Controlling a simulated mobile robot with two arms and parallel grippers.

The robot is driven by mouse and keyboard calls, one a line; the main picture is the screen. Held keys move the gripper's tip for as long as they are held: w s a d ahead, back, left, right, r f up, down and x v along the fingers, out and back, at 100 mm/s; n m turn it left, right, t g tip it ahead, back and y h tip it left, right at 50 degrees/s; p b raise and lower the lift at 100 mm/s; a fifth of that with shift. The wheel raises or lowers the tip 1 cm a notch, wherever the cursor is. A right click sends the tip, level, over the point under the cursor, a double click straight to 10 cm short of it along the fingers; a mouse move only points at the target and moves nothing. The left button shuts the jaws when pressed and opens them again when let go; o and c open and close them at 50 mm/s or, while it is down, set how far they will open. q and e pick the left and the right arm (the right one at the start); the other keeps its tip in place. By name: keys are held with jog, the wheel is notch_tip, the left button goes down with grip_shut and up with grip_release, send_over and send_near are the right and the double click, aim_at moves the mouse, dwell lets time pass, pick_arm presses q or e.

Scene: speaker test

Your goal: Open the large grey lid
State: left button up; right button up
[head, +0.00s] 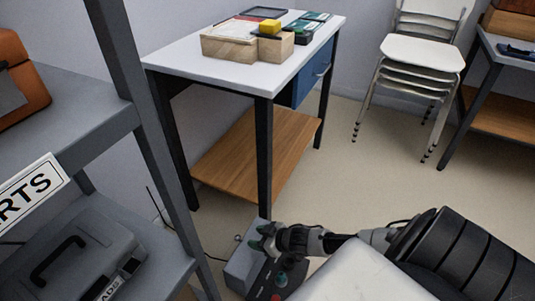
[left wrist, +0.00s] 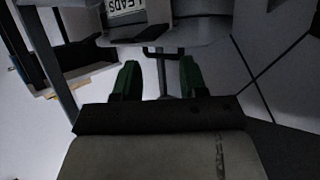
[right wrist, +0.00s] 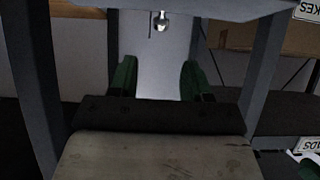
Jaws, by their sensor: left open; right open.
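A large grey case (head: 75,255) with a grey lid and a black handle (head: 58,260) lies on the lower shelf at the left in the head view. The lid looks shut. A label ending in "ADS" is on its front. In the left wrist view a "LEADS" label (left wrist: 126,8) shows at the top, above a grey surface. My left gripper (left wrist: 159,78) is open and empty there; it is out of the head view. My right gripper (head: 260,238) is low in the head view, right of the shelf and apart from the case. It is open and empty in the right wrist view (right wrist: 157,80).
A grey shelf post (head: 150,140) stands between the case and my right gripper. A grey box (head: 240,270) is on the floor by that gripper. A white-topped table (head: 185,55) holds wooden boxes. Stacked chairs (head: 422,50) stand at the back right; the floor before them is clear.

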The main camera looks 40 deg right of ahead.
pick_arm(q)
jog(key=shift+s+a+f+g+y+p, duration=0.2)
jog(key=shift+s+a+f+g, duration=0.1)
jog(key=shift+s+f+g, duration=0.4)
jog(key=shift+s+a+f+g+y+p, duration=0.3)
jog(key=shift+s+f+g, duration=0.3)
jog(key=shift+g, duration=0.25)
jog(key=shift+s+a+f+g+y+p, duration=0.15)
jog(key=shift+s+a+f+g, duration=0.2)
jog(key=shift+s+f+g, duration=0.35)
pick_arm(e)
jog(key=shift+v, duration=1.9)
pick_arm(q)
jog(key=shift+r, duration=0.1)
